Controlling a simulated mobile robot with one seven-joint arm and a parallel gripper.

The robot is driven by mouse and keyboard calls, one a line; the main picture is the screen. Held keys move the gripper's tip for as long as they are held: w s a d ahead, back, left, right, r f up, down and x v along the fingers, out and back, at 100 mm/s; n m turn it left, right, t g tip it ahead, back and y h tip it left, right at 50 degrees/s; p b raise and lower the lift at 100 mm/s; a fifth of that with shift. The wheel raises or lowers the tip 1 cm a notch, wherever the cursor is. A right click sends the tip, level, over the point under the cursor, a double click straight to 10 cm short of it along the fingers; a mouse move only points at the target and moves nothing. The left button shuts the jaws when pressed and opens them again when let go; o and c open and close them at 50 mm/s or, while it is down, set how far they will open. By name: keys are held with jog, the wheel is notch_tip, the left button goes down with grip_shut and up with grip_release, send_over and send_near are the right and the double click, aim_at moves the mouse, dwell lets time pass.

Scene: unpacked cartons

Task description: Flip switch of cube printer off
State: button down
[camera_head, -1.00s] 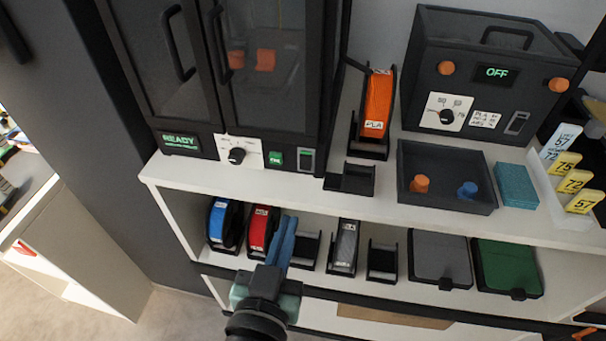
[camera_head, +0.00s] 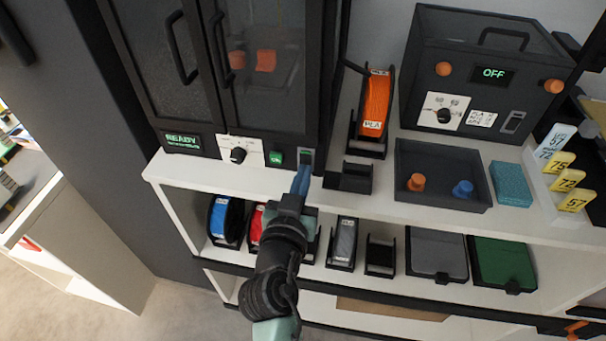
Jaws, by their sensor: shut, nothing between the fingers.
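The large dark printer cabinet (camera_head: 265,112) stands at the upper left of the shelf, with two glazed doors and a green "READY" display (camera_head: 182,141). Its front panel has a black knob (camera_head: 238,155), a small green button (camera_head: 276,157) and a rocker switch (camera_head: 306,155) at the right end. My gripper (camera_head: 304,172) is shut and empty, with its blue fingers pointing up at the switch. The tips overlap the switch's lower part; I cannot tell whether they touch it. The switch's position is partly hidden.
A second dark box (camera_head: 485,75) at the right reads "OFF". An orange PLA spool (camera_head: 376,105), a black holder (camera_head: 350,178) and a dark tray (camera_head: 440,150) stand on the upper shelf (camera_head: 410,212). Spools and lidded bins fill the lower shelf.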

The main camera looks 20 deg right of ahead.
jog(key=b, duration=0.2)
jog(key=shift+w+f+b, duration=0.15)
jog(key=shift+f+b, duration=0.15)
jog(key=shift+f, duration=0.1)
jog(key=b, duration=0.2)
jog(key=shift+d+t+h+b, duration=0.1)
jog(key=shift+t+h+b, duration=0.2)
jog(key=shift+t+b, duration=0.1)
jog(key=t+b, duration=0.1)
jog(key=b, duration=0.5)
jog(key=shift+d+h, duration=0.1)
jog(key=shift+h, duration=0.3)
jog(key=shift+r+p, duration=0.45)
jog(key=shift+p, duration=0.05)
